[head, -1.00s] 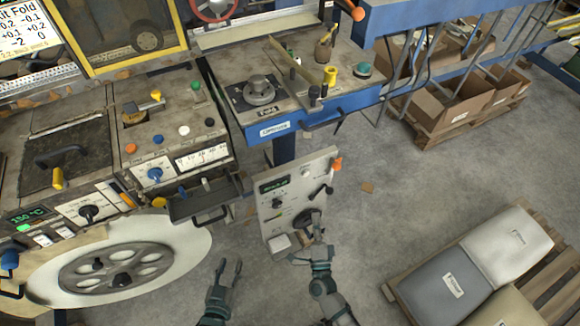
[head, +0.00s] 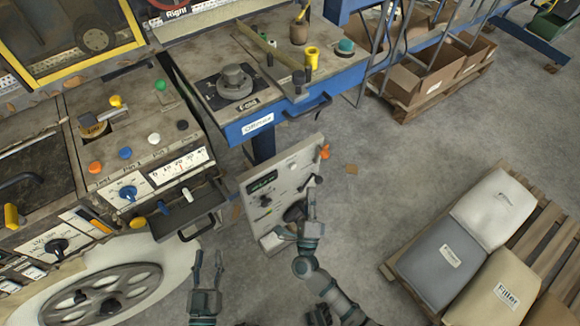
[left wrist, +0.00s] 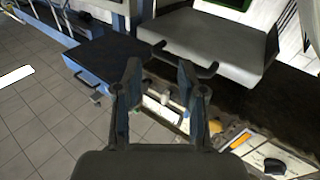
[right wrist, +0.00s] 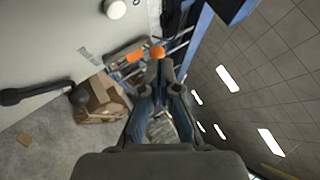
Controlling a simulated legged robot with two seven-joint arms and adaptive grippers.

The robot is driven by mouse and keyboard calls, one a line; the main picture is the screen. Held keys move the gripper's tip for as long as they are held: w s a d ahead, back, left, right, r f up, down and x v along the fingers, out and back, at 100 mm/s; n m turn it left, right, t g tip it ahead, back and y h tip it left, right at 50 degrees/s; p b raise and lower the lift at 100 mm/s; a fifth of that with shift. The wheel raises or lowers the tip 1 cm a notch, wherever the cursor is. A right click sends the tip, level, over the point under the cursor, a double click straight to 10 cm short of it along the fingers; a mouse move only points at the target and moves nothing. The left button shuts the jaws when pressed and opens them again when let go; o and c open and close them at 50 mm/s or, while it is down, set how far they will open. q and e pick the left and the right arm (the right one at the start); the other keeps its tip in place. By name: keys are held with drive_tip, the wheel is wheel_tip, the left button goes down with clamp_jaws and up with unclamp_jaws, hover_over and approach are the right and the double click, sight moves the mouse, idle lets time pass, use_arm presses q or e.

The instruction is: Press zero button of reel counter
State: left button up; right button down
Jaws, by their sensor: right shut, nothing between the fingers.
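The reel counter (head: 271,202) is a pale grey upright panel in the head view, with a dark display with green digits (head: 262,182), small knobs and an orange piece (head: 324,152) at its right edge. My right gripper (head: 311,184) is shut and empty, in front of the panel's right side; I cannot tell if it touches. My right arm hides part of the panel's lower right. In the right wrist view the shut fingers (right wrist: 158,68) are beside a pale panel (right wrist: 60,50) with a black lever. The zero button cannot be made out. My left gripper (head: 208,255) is open and empty, left of the counter.
A blue-framed table (head: 210,60) stands behind the counter. A machine with knobs and a large reel (head: 105,295) is at left. A pallet with sacks (head: 500,205) is at right. The grey floor (head: 370,210) between is clear.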

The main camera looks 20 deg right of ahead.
sight(293, 166)
use_arm(q)
drive_tip(key=shift+s+d+r+t+h+b, duration=0.1)
drive_tip(key=shift+s+r+t+b, duration=0.2)
drive_tip(key=shift+r+t, duration=0.5)
drive_tip(key=shift+s+d+r+t+h+b, duration=0.15)
drive_tip(key=shift+r+t+b, duration=0.2)
drive_tip(key=shift+r+t, duration=0.4)
drive_tip(key=shift+s+d+r+t+h+b, duration=0.1)
drive_tip(key=shift+r+t+b, duration=0.25)
drive_tip(key=shift+r+t, duration=0.4)
use_arm(e)
drive_tip(key=w+a, duration=0.2)
drive_tip(key=w, duration=0.4)
drive_tip(key=shift+w, duration=0.35)
use_arm(q)
drive_tip(key=shift+d+r, duration=0.15)
drive_tip(key=shift+d, duration=0.15)
use_arm(e)
drive_tip(key=shift+d+f, duration=0.1)
drive_tip(key=shift+d, duration=0.25)
drive_tip(key=shift+a, duration=0.1)
use_arm(q)
drive_tip(key=shift+a, duration=0.15)
use_arm(e)
drive_tip(key=shift+w+a, duration=0.35)
drive_tip(key=shift+w, duration=0.05)
use_arm(q)
drive_tip(key=shift+s, duration=0.1)
